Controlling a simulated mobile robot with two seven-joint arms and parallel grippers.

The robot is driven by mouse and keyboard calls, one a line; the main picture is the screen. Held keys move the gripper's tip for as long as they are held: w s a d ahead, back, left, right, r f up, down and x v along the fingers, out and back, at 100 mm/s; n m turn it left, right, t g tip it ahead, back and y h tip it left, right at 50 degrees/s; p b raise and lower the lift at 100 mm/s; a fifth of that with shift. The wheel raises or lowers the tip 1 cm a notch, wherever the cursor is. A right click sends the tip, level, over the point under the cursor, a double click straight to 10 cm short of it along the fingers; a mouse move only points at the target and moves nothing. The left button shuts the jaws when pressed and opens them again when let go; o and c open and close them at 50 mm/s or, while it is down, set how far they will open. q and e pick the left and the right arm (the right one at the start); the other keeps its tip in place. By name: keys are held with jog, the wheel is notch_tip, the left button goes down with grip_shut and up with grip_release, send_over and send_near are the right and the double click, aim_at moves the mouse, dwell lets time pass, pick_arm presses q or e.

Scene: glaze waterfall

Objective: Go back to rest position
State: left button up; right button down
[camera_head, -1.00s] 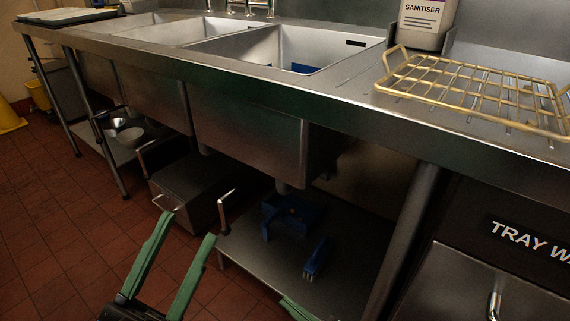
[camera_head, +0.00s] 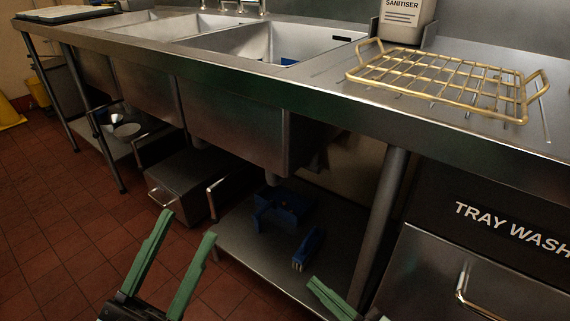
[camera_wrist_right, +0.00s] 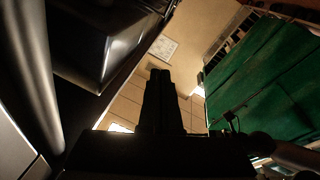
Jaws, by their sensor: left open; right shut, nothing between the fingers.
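My left gripper (camera_head: 188,226) shows in the head view at the lower left, its two green fingers apart with only floor visible between them. It is in front of the sink unit, over the tiled floor as seen. My right gripper (camera_head: 330,298) is at the bottom edge of the head view, mostly cut off, with green parts showing. In the right wrist view the right gripper's dark fingers (camera_wrist_right: 158,78) are together with nothing seen between them.
A steel sink counter (camera_head: 250,88) runs across, with a wire rack (camera_head: 440,82) and a sanitiser bottle (camera_head: 405,20) on top. The lower shelf (camera_head: 250,245) holds a blue caddy (camera_head: 285,208) and a blue brush (camera_head: 308,248). A tray wash unit (camera_head: 490,270) stands right.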

jog(key=s+d+r+n+t+y, duration=0.15)
jog(key=s+r, duration=0.35)
jog(key=r, duration=0.5)
jog(key=s+d+r+n+t+y, duration=0.1)
jog(key=s+r+n+y, duration=0.25)
jog(key=r, duration=0.65)
jog(key=w+d+r+m+t+h+p, duration=0.4)
jog(key=w+r+m+h+p, duration=0.15)
jog(key=m+h+p, duration=0.55)
pick_arm(q)
jog(key=w+a+n+g+y+p, duration=0.35)
jog(key=w+n+y+p, duration=0.35)
jog(key=y+p, duration=0.3)
jog(key=s+a+f+n+g+y+p, duration=0.2)
jog(key=s+f+g+p, duration=0.5)
jog(key=p, duration=1.1)
jog(key=s+n+g, duration=0.1)
jog(key=s, duration=0.1)
jog(key=shift+s+g+y, duration=0.35)
jog(key=shift+y, duration=0.05)
pick_arm(e)
jog(key=s+d+f+m+g+h, duration=0.3)
jog(key=s+f+m+g+h, duration=0.2)
jog(key=f+g, duration=0.5)
jog(key=shift+s+d+g+h, duration=0.4)
jog(key=shift+s+g+h, duration=0.3)
jog(key=shift+s, duration=0.45)
